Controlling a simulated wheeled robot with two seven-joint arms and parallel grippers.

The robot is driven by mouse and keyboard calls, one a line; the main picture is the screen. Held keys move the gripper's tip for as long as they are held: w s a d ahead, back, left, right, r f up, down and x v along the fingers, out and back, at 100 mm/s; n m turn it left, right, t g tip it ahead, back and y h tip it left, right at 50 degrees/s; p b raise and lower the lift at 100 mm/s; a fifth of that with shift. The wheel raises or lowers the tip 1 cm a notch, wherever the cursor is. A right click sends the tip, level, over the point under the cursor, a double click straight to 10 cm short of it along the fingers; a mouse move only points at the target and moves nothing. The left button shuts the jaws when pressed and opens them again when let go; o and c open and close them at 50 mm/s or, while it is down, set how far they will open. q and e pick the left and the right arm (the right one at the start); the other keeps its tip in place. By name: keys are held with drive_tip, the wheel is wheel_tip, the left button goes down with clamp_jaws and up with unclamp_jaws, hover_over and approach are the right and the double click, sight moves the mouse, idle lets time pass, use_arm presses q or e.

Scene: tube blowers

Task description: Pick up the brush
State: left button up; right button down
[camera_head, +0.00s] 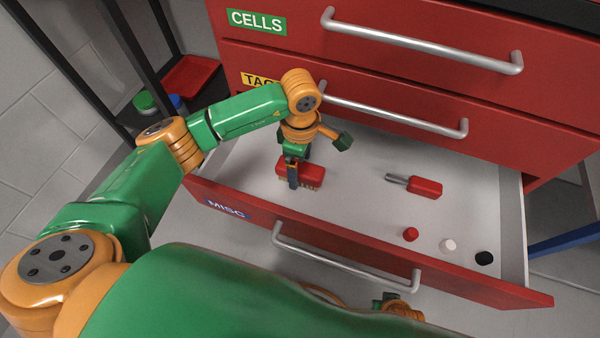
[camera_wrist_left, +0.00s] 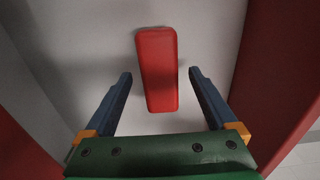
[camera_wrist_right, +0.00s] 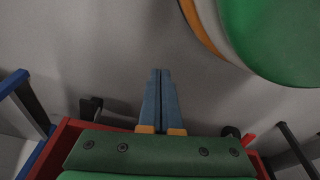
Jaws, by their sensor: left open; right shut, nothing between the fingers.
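The brush is a red block with pale bristles (camera_head: 313,184), lying in the open drawer labelled MISC (camera_head: 226,209). In the left wrist view its plain red back (camera_wrist_left: 158,70) lies between the two blue fingers, with a gap on each side. My left gripper (camera_head: 300,168) is open, points down over the brush and partly hides it. My right gripper (camera_wrist_right: 160,72) is shut and empty; its wrist shows at the bottom of the head view, in front of the drawer.
A red-handled tool (camera_head: 425,188) lies to the right in the drawer. A red piece (camera_head: 410,234), a white one (camera_head: 448,245) and a black one (camera_head: 484,257) sit near its front right. The drawer handle (camera_head: 340,262) sticks out in front. Closed drawers stand behind.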

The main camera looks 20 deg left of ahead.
use_arm(q)
drive_tip(key=shift+f, duration=0.6)
drive_tip(key=shift+r, duration=0.15)
clamp_jaws()
